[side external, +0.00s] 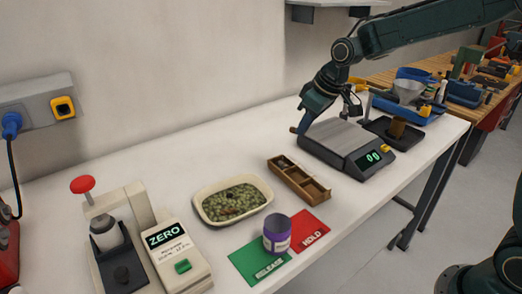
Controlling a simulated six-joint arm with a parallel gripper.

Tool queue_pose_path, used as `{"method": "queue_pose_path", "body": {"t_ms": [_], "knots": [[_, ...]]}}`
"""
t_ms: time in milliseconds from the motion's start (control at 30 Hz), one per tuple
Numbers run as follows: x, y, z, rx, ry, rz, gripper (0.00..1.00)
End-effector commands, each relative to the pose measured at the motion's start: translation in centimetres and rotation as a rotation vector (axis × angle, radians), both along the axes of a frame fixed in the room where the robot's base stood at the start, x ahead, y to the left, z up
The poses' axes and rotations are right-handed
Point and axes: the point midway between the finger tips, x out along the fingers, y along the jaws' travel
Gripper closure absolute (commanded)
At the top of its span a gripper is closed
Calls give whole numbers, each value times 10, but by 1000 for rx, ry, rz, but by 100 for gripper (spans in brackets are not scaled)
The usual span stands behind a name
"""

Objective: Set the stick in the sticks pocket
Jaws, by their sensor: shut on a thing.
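My gripper (301,123) hangs low at the left back corner of the scale, seen small and mostly from the side. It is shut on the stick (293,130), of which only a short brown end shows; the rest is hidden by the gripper. A brown wooden tray (316,198) with several pockets lies on the white table, in front of and below the gripper in the picture. The gripper is apart from this tray. I cannot tell which pocket is the one for sticks.
The scale (345,137) reads 00. A bowl of green pieces (262,190), a purple jar (277,233) on the green RELEASE card (248,272), a red HOLD card (316,219) and a ZERO device (180,262) stand left. A black tray (424,138) lies right.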

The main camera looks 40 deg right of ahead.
Motion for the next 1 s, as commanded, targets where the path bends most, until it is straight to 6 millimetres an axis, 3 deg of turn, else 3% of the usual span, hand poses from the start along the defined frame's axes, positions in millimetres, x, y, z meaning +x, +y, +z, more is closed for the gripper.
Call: {"method": "queue_pose_path", "body": {"t_ms": [500, 667, 1000], "knots": [[-1, 0, -96, 0, 4, 0, 97], [0, 0, -110, -1, 2, 0, 97], [-1, 0, -119, 0, 2, -1, 97]]}}
